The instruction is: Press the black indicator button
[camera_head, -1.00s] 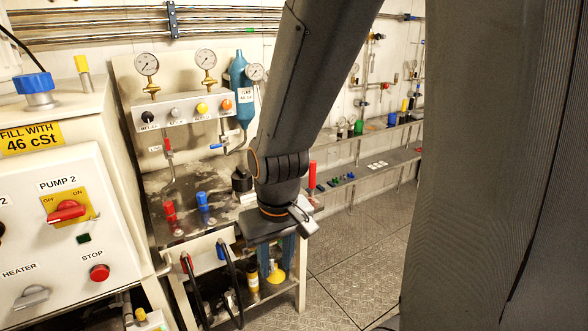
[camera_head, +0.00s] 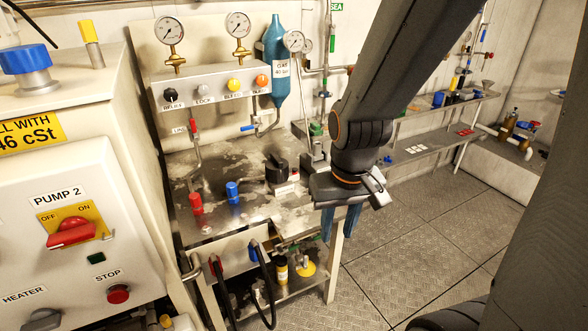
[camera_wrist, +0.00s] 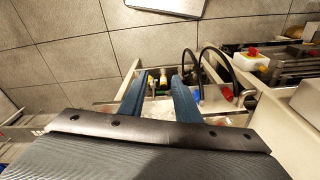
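A black round button (camera_head: 171,95) sits at the left end of a grey control box, under a pressure gauge, in the head view. White, yellow and orange buttons (camera_head: 262,81) share its row. My gripper (camera_head: 339,226) hangs fingers-down over the right end of the metal bench, well to the right of and below the black button. In the wrist view its two blue fingers (camera_wrist: 158,94) are apart with nothing between them. The black button is not recognisable in the wrist view.
A pump cabinet (camera_head: 130,180) with a red switch (camera_head: 72,233) and red stop button (camera_head: 118,294) stands at the left. The bench (camera_head: 225,180) carries red and blue fittings and a black knob (camera_head: 276,168). Floor at right is clear.

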